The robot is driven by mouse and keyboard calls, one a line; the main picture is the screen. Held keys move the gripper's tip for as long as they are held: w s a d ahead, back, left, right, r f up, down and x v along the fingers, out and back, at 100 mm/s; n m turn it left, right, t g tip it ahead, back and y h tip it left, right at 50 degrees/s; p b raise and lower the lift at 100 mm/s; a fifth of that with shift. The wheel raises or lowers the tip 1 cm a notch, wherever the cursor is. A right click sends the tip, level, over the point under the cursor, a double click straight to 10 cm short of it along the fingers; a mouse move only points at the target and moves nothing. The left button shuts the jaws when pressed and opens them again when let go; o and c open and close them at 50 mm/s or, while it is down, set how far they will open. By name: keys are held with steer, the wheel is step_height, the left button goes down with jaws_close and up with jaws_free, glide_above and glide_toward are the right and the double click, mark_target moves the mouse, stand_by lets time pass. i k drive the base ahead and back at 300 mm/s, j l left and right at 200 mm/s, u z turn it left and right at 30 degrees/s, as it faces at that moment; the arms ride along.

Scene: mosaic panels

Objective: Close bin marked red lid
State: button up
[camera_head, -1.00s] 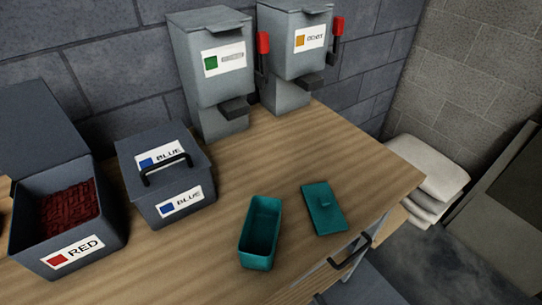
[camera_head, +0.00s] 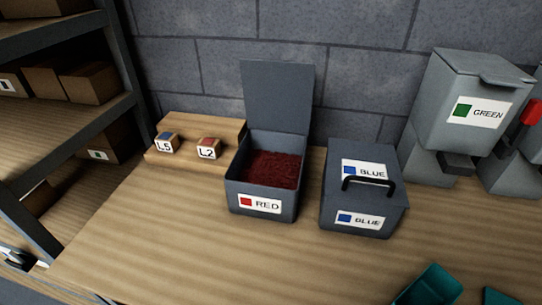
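The bin marked RED (camera_head: 262,205) stands on the wooden bench in the head view, left of the blue bin. It is a dark grey box with a red square on its label, and red material fills it. Its lid (camera_head: 278,95) stands open, raised nearly upright at the back edge. A small white and black part (camera_head: 18,258) shows at the lower left edge of the view. It may be my gripper, but it is too small and cut off to tell its state. It is well away from the red bin.
The closed BLUE bin (camera_head: 362,200) with a black handle stands just right of the red bin. A wooden step (camera_head: 190,130) with blocks L5 (camera_head: 166,143) and L2 (camera_head: 208,148) is to the left. The GREEN dispenser (camera_head: 465,115) and a teal box (camera_head: 430,287) are at right.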

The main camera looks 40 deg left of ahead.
mark_target(278, 95)
steer(key=u, duration=1.1)
